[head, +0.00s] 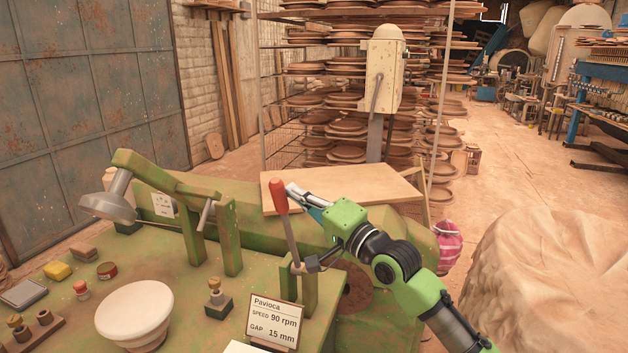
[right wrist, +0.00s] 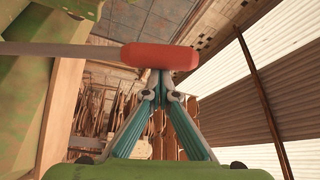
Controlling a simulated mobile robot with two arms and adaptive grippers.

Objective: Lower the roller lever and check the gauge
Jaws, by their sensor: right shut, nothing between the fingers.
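The roller lever has a red grip (head: 278,197) on a grey rod and stands nearly upright, leaning a little left, at the front of the green machine (head: 335,255). My right gripper (head: 291,189) is shut and empty, with its fingertips close beside the red grip. In the right wrist view the red grip (right wrist: 160,57) lies across just beyond the closed fingertips (right wrist: 161,76); I cannot tell whether they touch. A small white panel (head: 162,205) with marks is on the machine's back left; I cannot tell if it is the gauge. My left gripper is not in view.
A card (head: 273,321) reads Pavioca, speed 90 rpm, gap 15 mm. A wooden board (head: 340,187) lies behind the lever. A covered mound (head: 550,275) is at right.

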